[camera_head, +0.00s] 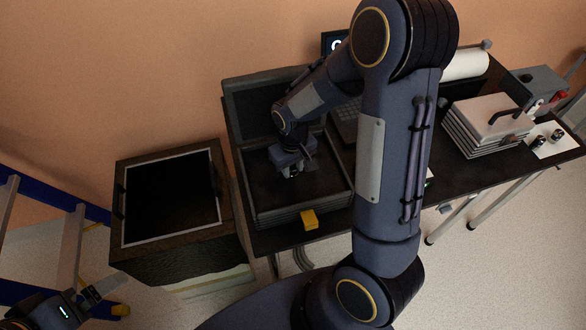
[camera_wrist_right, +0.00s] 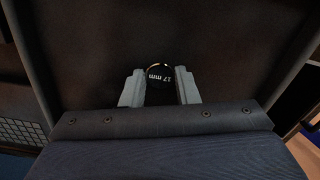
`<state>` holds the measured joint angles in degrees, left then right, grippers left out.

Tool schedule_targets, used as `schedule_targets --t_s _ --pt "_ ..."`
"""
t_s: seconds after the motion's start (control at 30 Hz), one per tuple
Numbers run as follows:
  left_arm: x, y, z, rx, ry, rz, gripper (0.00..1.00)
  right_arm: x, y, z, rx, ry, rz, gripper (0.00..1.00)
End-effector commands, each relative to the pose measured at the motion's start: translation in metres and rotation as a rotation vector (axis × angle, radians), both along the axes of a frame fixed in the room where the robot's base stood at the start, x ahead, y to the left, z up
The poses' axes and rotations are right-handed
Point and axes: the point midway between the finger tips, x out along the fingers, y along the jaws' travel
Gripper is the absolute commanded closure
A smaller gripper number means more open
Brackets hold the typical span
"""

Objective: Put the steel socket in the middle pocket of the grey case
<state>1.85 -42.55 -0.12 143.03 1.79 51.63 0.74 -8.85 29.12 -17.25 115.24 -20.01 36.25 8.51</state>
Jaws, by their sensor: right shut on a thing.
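The grey case (camera_head: 343,192) lies open on the dark bench, its lid raised at the back. Its inside is dark, and I cannot make out the pocket edges. My right gripper (camera_head: 293,174) reaches down over the case. In the right wrist view my right gripper (camera_wrist_right: 160,88) is shut on a round socket (camera_wrist_right: 158,72) with a dark end marked "17 mm". A dark surface lies behind it; I cannot tell the height between them. My left gripper (camera_head: 100,288) is at the lower left, far from the case; its jaws are unclear.
A yellow block (camera_head: 309,220) sits at the case's front edge. A dark framed box (camera_head: 170,198) stands to the left. A stack of plates (camera_head: 486,122) with a handle and a white card (camera_head: 556,144) with small metal cylinders are at the right. My right arm hides the bench middle.

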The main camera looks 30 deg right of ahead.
Motion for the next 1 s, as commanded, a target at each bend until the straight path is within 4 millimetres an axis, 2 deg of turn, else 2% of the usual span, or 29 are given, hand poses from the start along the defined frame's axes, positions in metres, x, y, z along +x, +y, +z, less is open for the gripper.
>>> schedule_targets --t_s 0.43,0.47,0.6,0.87,1.0 --pt "0.000 0.000 -0.005 0.000 0.000 0.000 0.00 0.000 0.000 -0.010 0.000 -0.001 0.000 0.97" --pt "0.000 0.000 -0.004 0.000 0.000 0.000 0.00 0.000 0.000 -0.009 0.000 -0.001 0.000 0.70" --pt "0.000 0.000 -0.003 0.000 0.000 0.000 0.00 0.000 0.000 -0.008 0.000 -0.001 0.000 0.52" --pt "0.000 0.000 -0.003 0.000 0.000 0.000 0.00 0.000 0.000 -0.008 0.000 -0.001 0.000 0.51" --pt "0.000 0.000 0.001 0.000 0.000 0.000 0.00 0.001 0.000 0.000 0.000 -0.004 0.000 0.51"
